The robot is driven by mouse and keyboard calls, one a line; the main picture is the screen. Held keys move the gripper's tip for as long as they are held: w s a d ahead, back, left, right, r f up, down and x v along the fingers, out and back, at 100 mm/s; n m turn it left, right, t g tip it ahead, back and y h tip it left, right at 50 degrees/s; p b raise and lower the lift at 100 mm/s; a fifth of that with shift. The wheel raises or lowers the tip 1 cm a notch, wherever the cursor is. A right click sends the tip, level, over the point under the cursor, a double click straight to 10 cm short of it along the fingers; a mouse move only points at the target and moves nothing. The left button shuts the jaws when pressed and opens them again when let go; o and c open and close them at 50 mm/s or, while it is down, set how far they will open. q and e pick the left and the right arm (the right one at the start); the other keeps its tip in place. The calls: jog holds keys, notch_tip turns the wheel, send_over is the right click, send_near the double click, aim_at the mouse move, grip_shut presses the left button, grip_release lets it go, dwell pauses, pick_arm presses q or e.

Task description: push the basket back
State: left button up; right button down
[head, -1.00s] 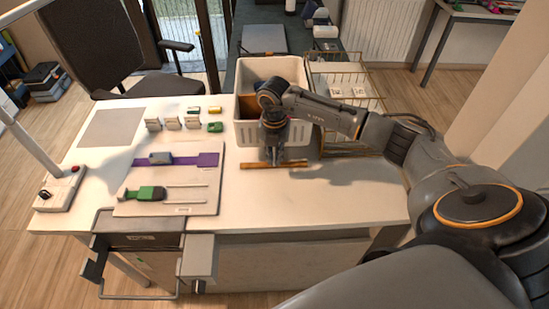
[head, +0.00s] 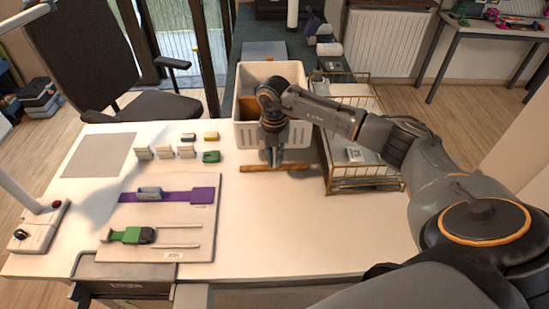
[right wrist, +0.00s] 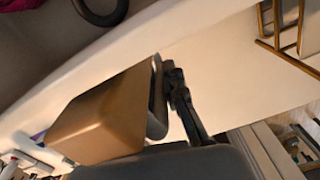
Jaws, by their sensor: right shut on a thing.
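The white slotted basket (head: 291,134) stands upright at the back of the white table, with brown contents partly visible inside. My right gripper (head: 274,163) points down just in front of it and covers part of its front wall. The gripper is shut on a wooden bar (head: 255,169) that lies crosswise, roughly parallel to the basket front. I cannot tell whether bar or fingers touch the basket. In the right wrist view the bar (right wrist: 100,118) shows as a large brown block beside the dark fingers (right wrist: 172,100). My left gripper is not in view.
A gold wire basket (head: 366,185) stands just right of the white basket. Left are a board (head: 190,225) with purple and green pieces, several small blocks (head: 165,152), and a grey mat (head: 100,155).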

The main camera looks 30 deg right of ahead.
jog(key=shift+w+d+r, duration=0.1)
jog(key=shift+w+r, duration=0.1)
jog(key=c, duration=1.5)
grip_release()
jog(key=shift+c, duration=0.2)
jog(key=shift+o, duration=0.7)
jog(key=shift+f, duration=0.15)
notch_tip(320, 180, up, 12)
jog(key=shift+r, duration=0.1)
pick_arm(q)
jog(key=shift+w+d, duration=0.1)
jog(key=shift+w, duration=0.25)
